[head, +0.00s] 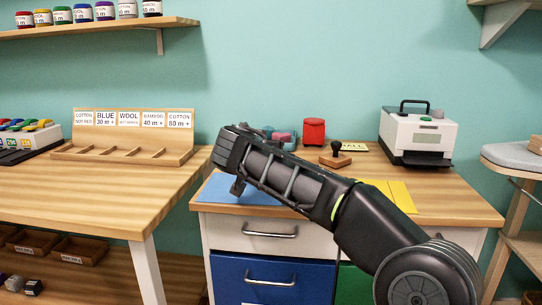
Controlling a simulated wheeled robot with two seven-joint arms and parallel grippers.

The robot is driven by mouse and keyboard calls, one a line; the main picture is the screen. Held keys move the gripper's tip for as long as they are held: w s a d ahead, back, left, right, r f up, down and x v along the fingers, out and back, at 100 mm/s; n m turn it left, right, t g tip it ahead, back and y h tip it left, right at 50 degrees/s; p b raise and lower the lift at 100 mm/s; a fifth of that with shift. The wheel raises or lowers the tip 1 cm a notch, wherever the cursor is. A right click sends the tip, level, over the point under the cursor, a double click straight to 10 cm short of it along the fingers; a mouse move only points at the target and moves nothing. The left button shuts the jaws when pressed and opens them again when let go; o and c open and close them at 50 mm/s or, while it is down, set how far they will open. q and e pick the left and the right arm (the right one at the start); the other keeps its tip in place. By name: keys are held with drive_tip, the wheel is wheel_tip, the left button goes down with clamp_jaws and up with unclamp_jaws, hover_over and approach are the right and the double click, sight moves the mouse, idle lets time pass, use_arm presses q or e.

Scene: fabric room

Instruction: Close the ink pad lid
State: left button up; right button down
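My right arm comes in from the lower right and reaches left across the drawer cabinet's top. Its gripper (230,158) is over the cabinet's left part, above a blue sheet (258,192). I see it from behind, so I cannot tell whether its fingers are open or hold anything. A small blue-grey and pink object (283,137) shows just behind the gripper and arm, partly hidden. It may be the ink pad, but its lid cannot be made out clearly. My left gripper is not in view.
A stamp (336,155), a red canister (314,131) and a white machine (416,135) stand behind the arm on the cabinet (455,207). A yellow sheet (402,196) lies at its front. A wooden table (90,195) with a labelled rack (132,150) adjoins on the left.

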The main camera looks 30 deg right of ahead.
drive_tip(key=shift+d+f, duration=0.2)
drive_tip(key=shift+f, duration=0.95)
drive_tip(key=shift+w+r+p, duration=0.15)
drive_tip(key=shift+r+p, duration=0.3)
drive_tip(key=shift+r, duration=0.15)
drive_tip(key=v, duration=0.4)
drive_tip(key=r+p+v, duration=0.1)
drive_tip(key=v, duration=0.3)
drive_tip(key=shift+w+r, duration=0.1)
